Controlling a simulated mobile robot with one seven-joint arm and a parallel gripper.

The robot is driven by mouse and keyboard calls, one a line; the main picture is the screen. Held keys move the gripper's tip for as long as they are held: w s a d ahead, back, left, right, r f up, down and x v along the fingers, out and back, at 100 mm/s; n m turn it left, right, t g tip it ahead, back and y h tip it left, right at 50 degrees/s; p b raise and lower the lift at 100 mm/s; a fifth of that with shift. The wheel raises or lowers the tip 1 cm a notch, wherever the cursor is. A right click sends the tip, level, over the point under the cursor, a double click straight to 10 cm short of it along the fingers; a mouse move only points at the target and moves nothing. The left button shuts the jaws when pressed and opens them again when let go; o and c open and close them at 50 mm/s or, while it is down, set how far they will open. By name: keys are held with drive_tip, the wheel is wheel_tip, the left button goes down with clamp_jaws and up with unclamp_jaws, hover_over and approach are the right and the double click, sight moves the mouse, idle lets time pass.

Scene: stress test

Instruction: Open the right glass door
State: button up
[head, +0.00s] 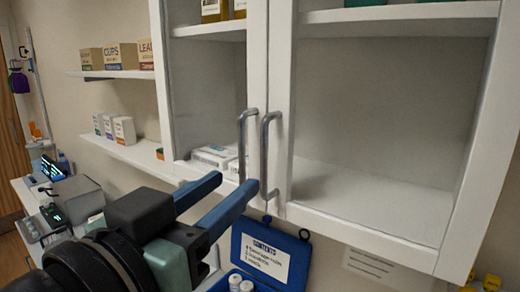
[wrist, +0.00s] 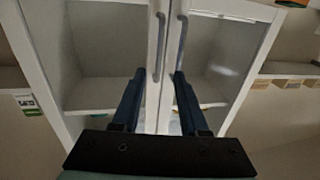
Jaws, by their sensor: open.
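The right glass door (head: 283,100) appears shut beside the left glass door (head: 257,60). Its curved metal handle (head: 265,155) hangs next to the left door's handle (head: 243,148). My gripper (head: 237,183) is open and empty, its two blue fingers pointing at the lower ends of the handles. In the wrist view the gripper (wrist: 159,74) has one handle (wrist: 161,45) in line with the gap between its fingertips. The other handle (wrist: 182,45) lies by the right fingertip. I cannot tell whether a finger touches either handle.
The cabinet's lower edge (head: 350,228) runs just beyond my gripper. Small white boxes (head: 213,156) lie inside on the left. A blue case (head: 271,252) with a white label stands below. Wall shelves (head: 112,73) with boxes are at the left.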

sight(263, 159)
drive_tip(key=p+x, duration=0.2)
drive_tip(key=x, duration=0.6)
drive_tip(key=shift+w+d+p, duration=0.2)
drive_tip(key=shift+p, duration=0.2)
clamp_jaws()
idle(0.9)
